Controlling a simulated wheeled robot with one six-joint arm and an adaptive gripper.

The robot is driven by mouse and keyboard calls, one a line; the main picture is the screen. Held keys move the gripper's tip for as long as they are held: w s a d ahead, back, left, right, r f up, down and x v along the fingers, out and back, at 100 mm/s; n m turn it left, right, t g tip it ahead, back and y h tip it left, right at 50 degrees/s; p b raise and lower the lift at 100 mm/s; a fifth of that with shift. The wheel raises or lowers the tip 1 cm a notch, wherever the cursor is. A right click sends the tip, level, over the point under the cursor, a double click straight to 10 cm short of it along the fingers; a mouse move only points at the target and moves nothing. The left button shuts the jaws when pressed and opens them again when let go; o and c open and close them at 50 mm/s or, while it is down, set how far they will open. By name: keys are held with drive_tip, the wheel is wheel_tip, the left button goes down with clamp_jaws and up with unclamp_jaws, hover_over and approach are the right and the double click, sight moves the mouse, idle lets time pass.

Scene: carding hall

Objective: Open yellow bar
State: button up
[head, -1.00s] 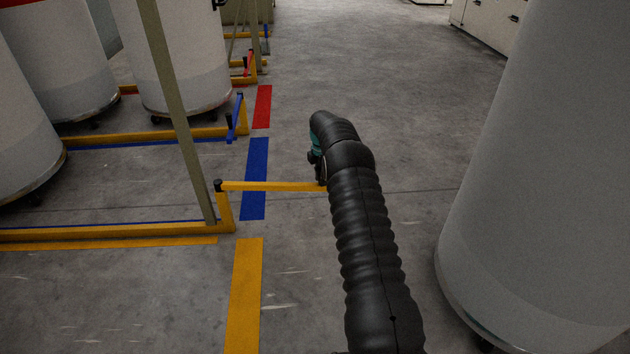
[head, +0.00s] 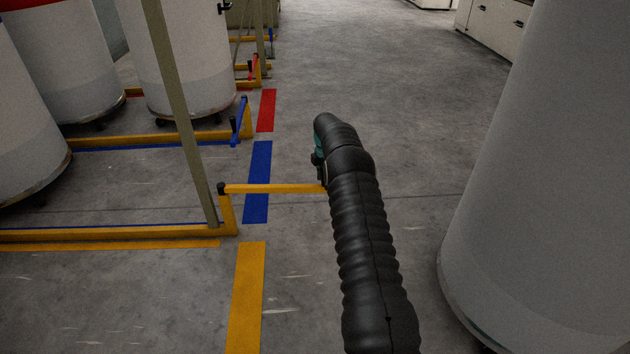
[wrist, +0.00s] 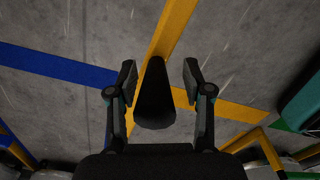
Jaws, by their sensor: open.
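The yellow bar (head: 275,188) sticks out level from a low yellow post at the left, across the blue floor stripe. Its right end is hidden behind my arm in the head view. In the wrist view the yellow bar (wrist: 174,28) runs in from the top and meets a thick black grip (wrist: 155,100). My gripper (wrist: 160,80) is open, with one finger on each side of the black grip. A gap shows between each finger and the grip. In the head view my fingers are hidden behind my own arm.
A large pale cylinder (head: 550,200) stands close on the right. White drums (head: 185,60) stand in yellow-framed bays at the left, with a slanted grey post (head: 180,110) nearby. A blue bar (head: 239,120) stands raised at the bay behind. The aisle ahead is clear.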

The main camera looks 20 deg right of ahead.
wheel_tip(320, 180, up, 12)
idle(0.6)
